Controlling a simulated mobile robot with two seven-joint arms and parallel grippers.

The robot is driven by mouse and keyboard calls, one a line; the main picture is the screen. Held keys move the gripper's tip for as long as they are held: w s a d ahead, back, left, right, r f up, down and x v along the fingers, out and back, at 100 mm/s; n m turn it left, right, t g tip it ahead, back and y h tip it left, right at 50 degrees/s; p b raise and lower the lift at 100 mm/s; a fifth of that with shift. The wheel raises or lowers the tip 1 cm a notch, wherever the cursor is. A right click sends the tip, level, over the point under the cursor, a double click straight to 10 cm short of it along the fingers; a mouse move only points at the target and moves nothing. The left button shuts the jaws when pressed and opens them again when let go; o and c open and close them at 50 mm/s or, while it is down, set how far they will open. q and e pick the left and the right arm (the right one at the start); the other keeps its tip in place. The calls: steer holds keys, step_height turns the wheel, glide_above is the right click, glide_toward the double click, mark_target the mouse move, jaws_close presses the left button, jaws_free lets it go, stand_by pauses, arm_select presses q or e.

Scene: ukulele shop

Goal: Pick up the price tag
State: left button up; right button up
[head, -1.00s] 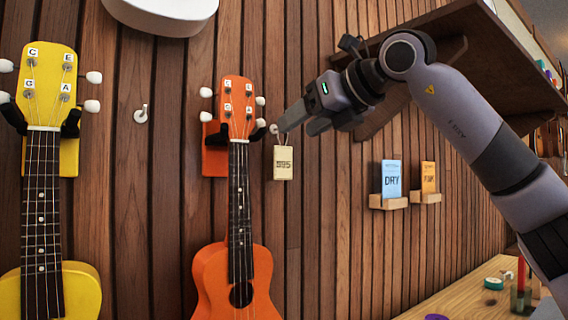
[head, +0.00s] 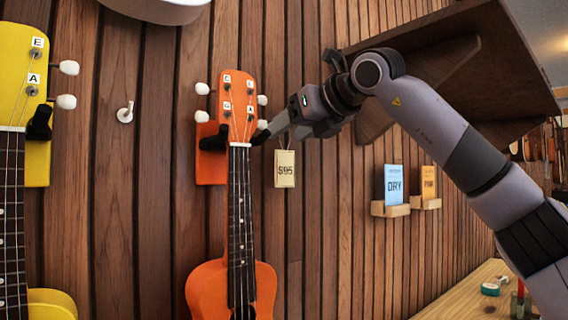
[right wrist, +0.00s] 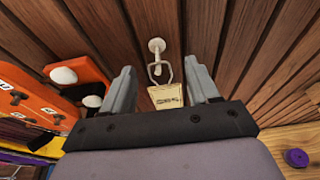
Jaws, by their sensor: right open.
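The price tag (head: 285,169) is a small cream card marked $95. It hangs against the wooden slat wall just right of the orange ukulele's head. In the right wrist view the tag (right wrist: 166,96) hangs by a loop from a white wall peg (right wrist: 157,46). My right gripper (head: 270,133) is just above the tag and hides the peg in the head view. In the wrist view its two fingers (right wrist: 162,82) are open, one on each side of the tag and loop, with gaps on both sides. My left gripper is not in view.
The orange ukulele (head: 235,280) hangs close to the left of the tag. A yellow ukulele (head: 12,190) is farther left, with an empty peg (head: 125,113) between. Small shelves with DRY (head: 394,186) and orange cards stand right. A dark shelf (head: 490,60) is above my arm.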

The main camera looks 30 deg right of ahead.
steer(key=x, duration=0.2)
steer(key=shift+w, duration=0.25)
jaws_close()
steer(key=shift+r, duration=0.1)
